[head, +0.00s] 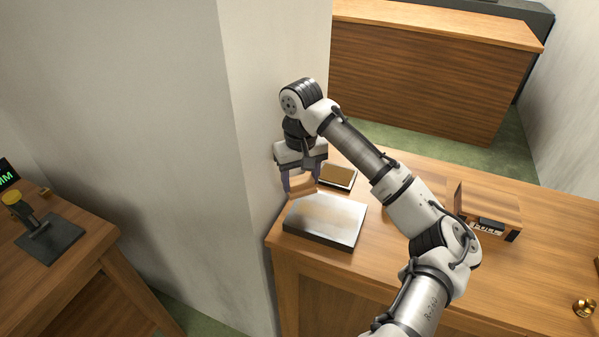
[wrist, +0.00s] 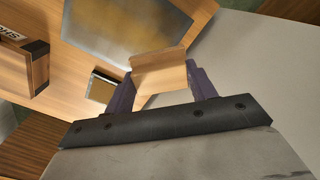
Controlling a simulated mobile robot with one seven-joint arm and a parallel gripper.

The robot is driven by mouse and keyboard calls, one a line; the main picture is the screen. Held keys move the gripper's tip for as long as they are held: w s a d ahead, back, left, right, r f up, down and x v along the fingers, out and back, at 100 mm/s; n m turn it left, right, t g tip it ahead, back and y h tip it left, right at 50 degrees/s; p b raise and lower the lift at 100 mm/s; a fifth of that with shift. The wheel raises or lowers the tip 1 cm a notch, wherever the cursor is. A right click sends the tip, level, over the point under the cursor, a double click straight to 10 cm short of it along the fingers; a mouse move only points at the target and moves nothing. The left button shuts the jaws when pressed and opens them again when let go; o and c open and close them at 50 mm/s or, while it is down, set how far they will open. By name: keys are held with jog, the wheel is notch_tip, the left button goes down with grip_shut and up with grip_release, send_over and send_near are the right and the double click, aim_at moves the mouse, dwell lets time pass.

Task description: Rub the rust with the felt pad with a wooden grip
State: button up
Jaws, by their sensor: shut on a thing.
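My gripper (head: 302,187) is shut on the wooden grip of the felt pad (head: 302,186), at the far left corner of a metal plate. In the wrist view the wooden grip (wrist: 160,74) sits between my two dark fingers (wrist: 160,88). The felt underside is hidden. The metal plate (head: 325,219) lies flat on the desk, grey with a faint brownish rust tint on its top. The plate also shows in the wrist view (wrist: 120,30), with a brownish patch of rust. I cannot tell whether the pad touches the plate.
A small dark tray with a brown inside (head: 338,177) lies behind the plate on the wooden desk (head: 400,265). A wooden box with a label (head: 488,212) stands to the right. A wall corner (head: 270,130) rises close on the left. A brass knob (head: 584,307) is at the far right.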

jog(key=shift+r, duration=1.15)
